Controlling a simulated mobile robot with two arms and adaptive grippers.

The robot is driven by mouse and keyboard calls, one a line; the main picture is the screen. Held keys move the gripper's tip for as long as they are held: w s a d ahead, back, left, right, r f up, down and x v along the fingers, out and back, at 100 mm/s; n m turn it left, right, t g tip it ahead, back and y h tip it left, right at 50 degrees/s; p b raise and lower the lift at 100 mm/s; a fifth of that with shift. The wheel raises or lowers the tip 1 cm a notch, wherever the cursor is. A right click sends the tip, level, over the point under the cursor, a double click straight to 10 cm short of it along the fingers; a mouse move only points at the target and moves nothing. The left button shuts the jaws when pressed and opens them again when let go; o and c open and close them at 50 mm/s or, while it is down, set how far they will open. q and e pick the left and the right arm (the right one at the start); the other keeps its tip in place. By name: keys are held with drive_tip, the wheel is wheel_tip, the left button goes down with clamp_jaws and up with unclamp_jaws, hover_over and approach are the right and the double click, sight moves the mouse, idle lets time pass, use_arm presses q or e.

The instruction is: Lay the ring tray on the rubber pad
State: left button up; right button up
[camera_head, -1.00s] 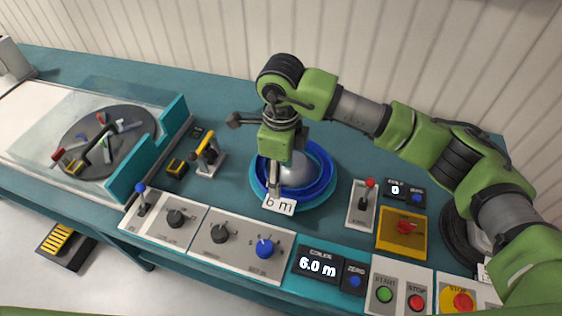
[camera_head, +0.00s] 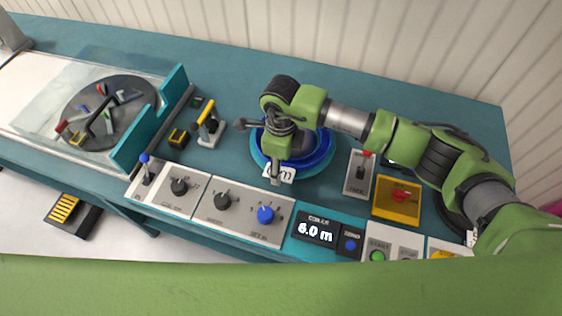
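A round blue tray (camera_head: 319,164) with a raised darker blue ring stands on the teal bench, right of the middle; I take it for the ring tray. A white tag (camera_head: 285,174) marked "6 m" shows at its front. My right gripper (camera_head: 276,178) points down over the tray's front left part, close to the tag. It covers much of the tray's middle, and I cannot tell whether its fingers are apart or grip the rim. A black round item (camera_head: 449,215) at the right is largely behind my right arm; I cannot tell whether it is the rubber pad. My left gripper is out of view.
A turntable (camera_head: 138,92) under a clear cover stands at the left, by a teal wall (camera_head: 150,135). Control panels with knobs (camera_head: 265,214) and a display (camera_head: 316,230) line the front edge. A yellow switch box (camera_head: 397,197) is at the right. The bench behind the tray is clear.

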clamp_jaws()
drive_tip(key=shift+r, duration=0.1)
drive_tip(key=shift+r, duration=0.65)
drive_tip(key=shift+r, duration=0.35)
idle(0.4)
